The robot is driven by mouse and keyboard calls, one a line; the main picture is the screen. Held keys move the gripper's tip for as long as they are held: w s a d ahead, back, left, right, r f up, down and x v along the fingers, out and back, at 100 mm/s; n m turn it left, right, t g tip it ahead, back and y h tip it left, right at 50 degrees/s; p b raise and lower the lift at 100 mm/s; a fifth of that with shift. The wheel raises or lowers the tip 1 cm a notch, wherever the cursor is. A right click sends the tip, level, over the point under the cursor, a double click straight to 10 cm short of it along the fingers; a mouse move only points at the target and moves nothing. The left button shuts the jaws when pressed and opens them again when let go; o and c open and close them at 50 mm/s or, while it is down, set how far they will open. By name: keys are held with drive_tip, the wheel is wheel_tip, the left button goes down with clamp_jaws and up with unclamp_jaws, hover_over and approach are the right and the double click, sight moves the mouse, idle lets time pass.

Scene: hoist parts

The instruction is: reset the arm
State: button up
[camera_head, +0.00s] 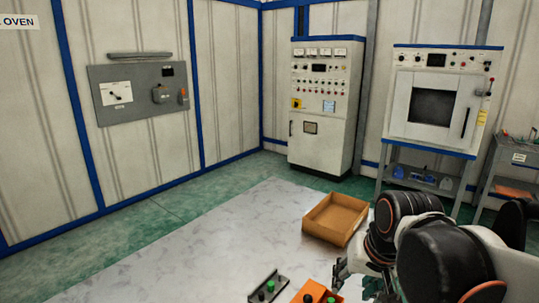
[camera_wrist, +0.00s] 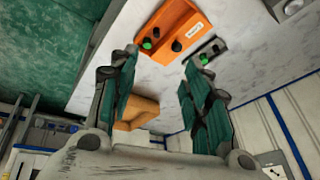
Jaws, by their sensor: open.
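My gripper (camera_wrist: 160,62) is open in the wrist view, its two green-padded fingers spread with nothing between them. In the head view it is at the lower right, partly covered by my own arm. An orange control box (camera_wrist: 178,22) with green and black buttons lies on the pale surface beyond the fingertips, apart from them. A dark grey holder (camera_wrist: 213,46) with a green knob sits beside it.
An open cardboard tray (camera_head: 335,218) stands at the far end of the pale surface (camera_head: 215,235), close to my arm. A control cabinet (camera_head: 322,105) and an oven (camera_head: 437,105) on a blue stand are behind. A grey panel (camera_head: 140,93) hangs on the wall. The surface's left side is clear.

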drive_tip(key=s+d+n+t, duration=0.2)
drive_tip(key=s, duration=0.7)
drive_tip(key=shift+d+f+t+h, duration=0.25)
drive_tip(key=shift+f+t+h, duration=0.05)
drive_tip(key=shift+h, duration=0.1)
